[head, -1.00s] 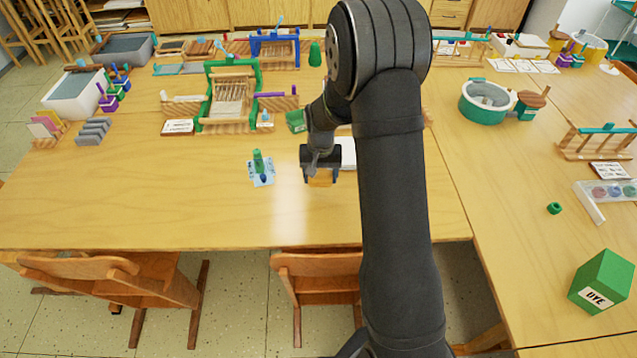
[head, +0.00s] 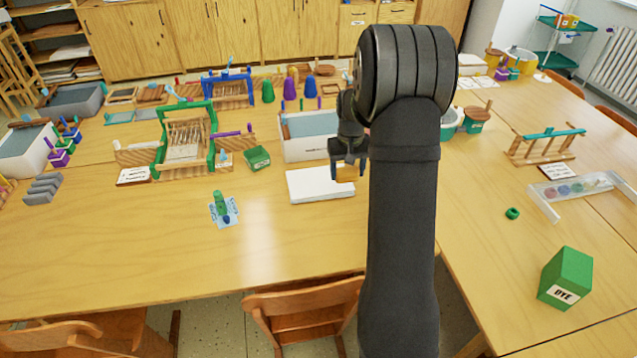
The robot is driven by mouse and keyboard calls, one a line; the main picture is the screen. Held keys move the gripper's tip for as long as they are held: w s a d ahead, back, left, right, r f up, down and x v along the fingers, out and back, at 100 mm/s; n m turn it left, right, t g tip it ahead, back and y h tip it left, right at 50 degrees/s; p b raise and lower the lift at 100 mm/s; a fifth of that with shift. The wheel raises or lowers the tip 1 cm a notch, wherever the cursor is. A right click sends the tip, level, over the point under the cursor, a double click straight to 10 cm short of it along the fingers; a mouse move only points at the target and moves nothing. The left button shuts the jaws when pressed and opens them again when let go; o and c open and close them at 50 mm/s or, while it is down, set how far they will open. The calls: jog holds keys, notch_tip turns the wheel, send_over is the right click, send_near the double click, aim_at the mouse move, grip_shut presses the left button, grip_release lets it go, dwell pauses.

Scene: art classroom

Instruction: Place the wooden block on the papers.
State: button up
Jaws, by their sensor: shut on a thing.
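The wooden block (head: 346,173) is a small yellow-brown piece between the fingers of my gripper (head: 347,165). My gripper points down and is shut on the block. The papers (head: 318,186) are a flat white stack on the table, in the middle of the head view. The block is at the right end of the stack in the picture. I cannot tell whether it touches the stack or hangs just above it. My arm hides what lies right of the gripper.
A white tub (head: 308,148) with grey inside stands right behind the papers. A green box (head: 256,158) is at their left rear, and a green bottle on a blue sheet (head: 232,219) lies to the left. The table in front of the papers is clear.

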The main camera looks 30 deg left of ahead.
jog(key=w, duration=0.4)
send_over(321, 186)
jog(key=f, duration=0.6)
jog(key=shift+d, duration=0.2)
jog(key=shift+a+f, duration=0.1)
jog(key=shift+f, duration=1.9)
jog(key=shift+f, duration=0.2)
jog(key=o, duration=1)
jog(key=shift+r, duration=0.1)
notch_tip(321, 186, up, 12)
